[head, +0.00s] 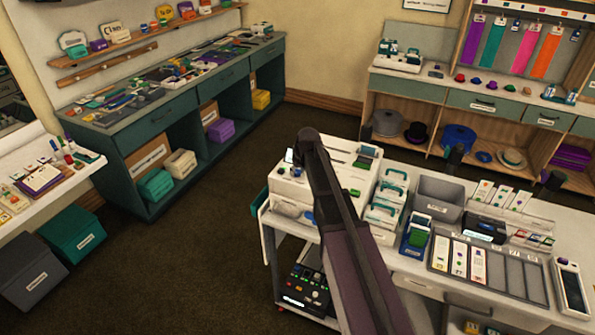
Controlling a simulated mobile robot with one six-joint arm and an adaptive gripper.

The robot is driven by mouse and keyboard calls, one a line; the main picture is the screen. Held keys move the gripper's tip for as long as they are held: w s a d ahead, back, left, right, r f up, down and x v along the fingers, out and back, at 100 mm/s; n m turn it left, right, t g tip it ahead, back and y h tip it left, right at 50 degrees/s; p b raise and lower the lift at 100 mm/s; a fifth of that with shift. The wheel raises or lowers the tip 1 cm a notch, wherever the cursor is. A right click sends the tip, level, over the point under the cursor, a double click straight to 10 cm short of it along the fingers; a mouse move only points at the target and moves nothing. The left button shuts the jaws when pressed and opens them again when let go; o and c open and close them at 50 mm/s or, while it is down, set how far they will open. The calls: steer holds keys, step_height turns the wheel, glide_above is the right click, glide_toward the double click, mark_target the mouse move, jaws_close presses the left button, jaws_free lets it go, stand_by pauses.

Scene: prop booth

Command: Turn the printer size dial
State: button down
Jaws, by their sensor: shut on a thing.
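The white printer (345,170) stands on the left end of the white workbench, with a dark screen and a green-edged card slot on its top. My arm crosses in front of it from the bottom of the picture. My gripper (304,172) is a dark shape at the arm's far end, against the printer's left part. It is shut on the size dial. The arm hides most of the dial and the fingertips, so the dial's setting cannot be read. A small blue part shows low on the printer's front, beside the arm.
Teal-handled cases (387,205), a grey bin (438,197) and a compartment tray (487,270) crowd the bench right of my arm. A black control unit (305,289) sits on the lower shelf. Teal counters (150,115) line the back left; the dark floor (190,265) between is clear.

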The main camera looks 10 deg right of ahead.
steer(key=n, duration=0.2)
steer(key=n+g+y, duration=0.1)
steer(key=n, duration=0.1)
steer(key=shift+w+d+n+y, duration=0.1)
steer(key=shift+d+n+y, duration=0.05)
steer(key=shift+n+y, duration=0.15)
steer(key=shift+n+g+y, duration=0.4)
steer(key=shift+n, duration=1.2)
steer(key=shift+c, duration=1.7)
jaws_free()
steer(key=shift+f, duration=0.1)
steer(key=shift+m, duration=0.3)
